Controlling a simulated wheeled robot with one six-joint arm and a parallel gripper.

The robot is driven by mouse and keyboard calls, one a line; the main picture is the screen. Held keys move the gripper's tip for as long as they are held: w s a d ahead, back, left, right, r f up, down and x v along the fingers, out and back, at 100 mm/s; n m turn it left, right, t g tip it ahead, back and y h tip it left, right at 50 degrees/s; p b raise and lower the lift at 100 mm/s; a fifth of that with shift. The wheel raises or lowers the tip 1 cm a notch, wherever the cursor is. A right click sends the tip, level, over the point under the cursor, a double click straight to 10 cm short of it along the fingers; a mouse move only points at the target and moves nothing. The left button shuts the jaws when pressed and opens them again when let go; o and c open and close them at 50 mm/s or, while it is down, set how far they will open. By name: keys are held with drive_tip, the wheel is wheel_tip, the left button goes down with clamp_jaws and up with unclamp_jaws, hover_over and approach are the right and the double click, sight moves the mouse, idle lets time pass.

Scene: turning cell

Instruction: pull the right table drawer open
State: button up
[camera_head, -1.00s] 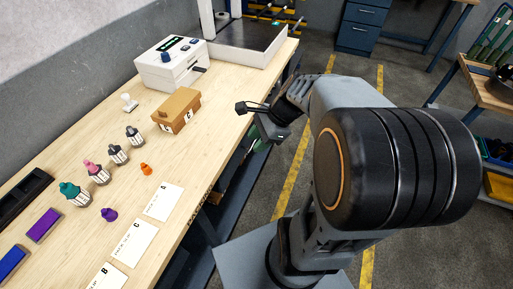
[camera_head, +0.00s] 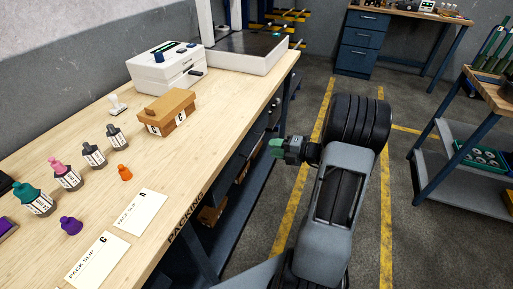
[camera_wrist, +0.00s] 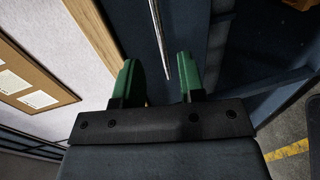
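The packing table (camera_head: 105,165) runs along the left of the head view. In the wrist view a dark blue drawer front (camera_wrist: 215,45) lies ahead, with a thin silver bar handle (camera_wrist: 160,40). My gripper (camera_wrist: 158,78) is open, its green fingers on either side of the handle's near end in the picture. I cannot tell how deep the handle sits between them, and no finger clearly touches it. In the head view my gripper (camera_head: 277,147) points left towards the table's front side, where the drawer front is hidden in shadow under the tabletop.
A cardboard box (camera_head: 166,113), a white machine (camera_head: 165,68), several bottles (camera_head: 66,178) and pack slips (camera_head: 139,212) are on the tabletop. A lower shelf (camera_head: 232,215) runs under it. Open floor with yellow lines lies right of the table; a cart (camera_head: 465,135) stands further right.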

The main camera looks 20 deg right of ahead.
sight(256, 144)
drive_tip(key=x, duration=0.7)
drive_tip(key=shift+w+a+f+b, duration=0.1)
drive_tip(key=shift+w+a+b, duration=0.2)
drive_tip(key=shift+b, duration=0.1)
drive_tip(key=shift+d, duration=0.1)
clamp_jaws()
